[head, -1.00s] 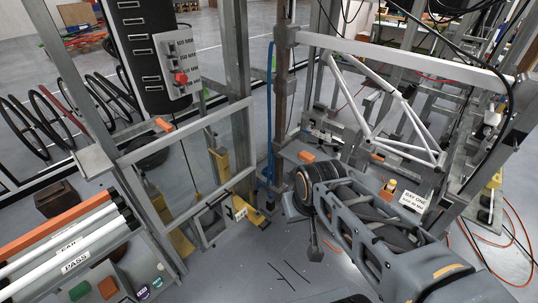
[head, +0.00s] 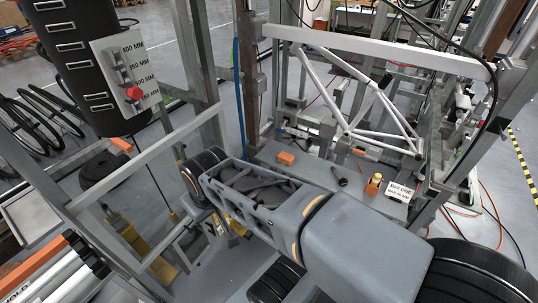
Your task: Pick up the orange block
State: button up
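An orange block (head: 286,158) lies on a grey bench surface (head: 318,180) near the middle of the head view, below the white bike frame. A second orange block (head: 122,145) sits at the left, by a grey metal frame. My arm reaches from the lower right toward the left, its dark round joint left of and below the middle block. My gripper cannot be made out; the arm may hide it.
A dark cylinder (head: 339,176), an orange-and-yellow item (head: 374,184) and a "BAY ONE" sign (head: 399,190) are on the bench. A white bike frame (head: 360,105) stands in the rig behind. Metal posts (head: 199,70) and a control box (head: 127,75) rise at the left.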

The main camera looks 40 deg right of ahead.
aim_at(287, 159)
jog(key=z, duration=0.35)
jog(key=i, duration=0.65)
jog(key=z, duration=0.85)
jog(key=i, duration=0.3)
jog(key=z, duration=0.35)
